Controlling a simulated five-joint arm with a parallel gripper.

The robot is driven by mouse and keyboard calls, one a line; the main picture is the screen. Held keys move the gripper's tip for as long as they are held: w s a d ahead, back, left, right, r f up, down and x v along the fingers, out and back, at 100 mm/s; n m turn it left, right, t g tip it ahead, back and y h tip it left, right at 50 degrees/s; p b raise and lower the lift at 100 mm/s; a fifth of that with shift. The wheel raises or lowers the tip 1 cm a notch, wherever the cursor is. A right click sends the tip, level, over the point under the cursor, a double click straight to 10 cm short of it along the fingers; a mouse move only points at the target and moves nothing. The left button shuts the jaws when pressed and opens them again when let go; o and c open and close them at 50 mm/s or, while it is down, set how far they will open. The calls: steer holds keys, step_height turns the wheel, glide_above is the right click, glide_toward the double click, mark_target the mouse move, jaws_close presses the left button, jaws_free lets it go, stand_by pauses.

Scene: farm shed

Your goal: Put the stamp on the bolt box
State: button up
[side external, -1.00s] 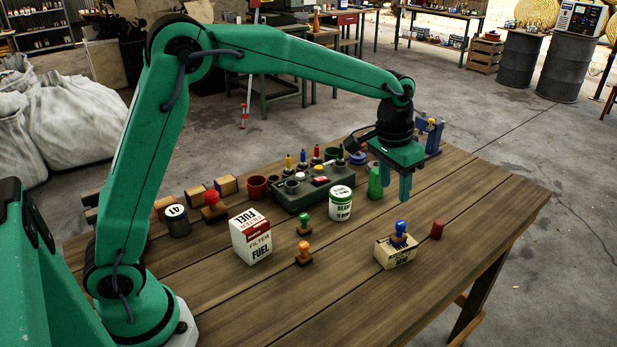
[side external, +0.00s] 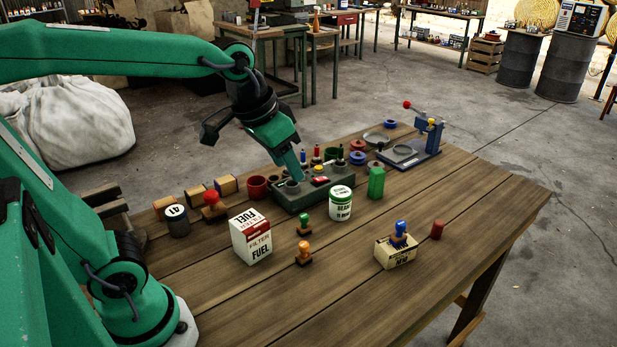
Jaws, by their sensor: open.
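A stamp with a blue knob (side external: 399,230) stands upright on top of the bolt box (side external: 396,257), a small tan carton marked M10 at the front right of the table. Other stamps stand upright on the table: one with a green knob (side external: 304,222), one with an orange knob (side external: 303,254), and a larger one with a red knob (side external: 212,203). My gripper (side external: 291,170) is open, tilted, and above the dark green tray at the back left, well away from the bolt box. Nothing shows between its fingers.
The dark tray (side external: 312,197) holds small bottles. A blue press (side external: 412,150) is at the back. The front of the table is clear.

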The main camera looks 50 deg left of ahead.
steer(key=s+a+f+t, duration=0.1)
steer(key=s+a+f, duration=0.1)
steer(key=s, duration=0.6)
steer(key=shift+s+f+n, duration=0.15)
steer(key=shift+f+n, duration=0.15)
steer(key=shift+f, duration=0.1)
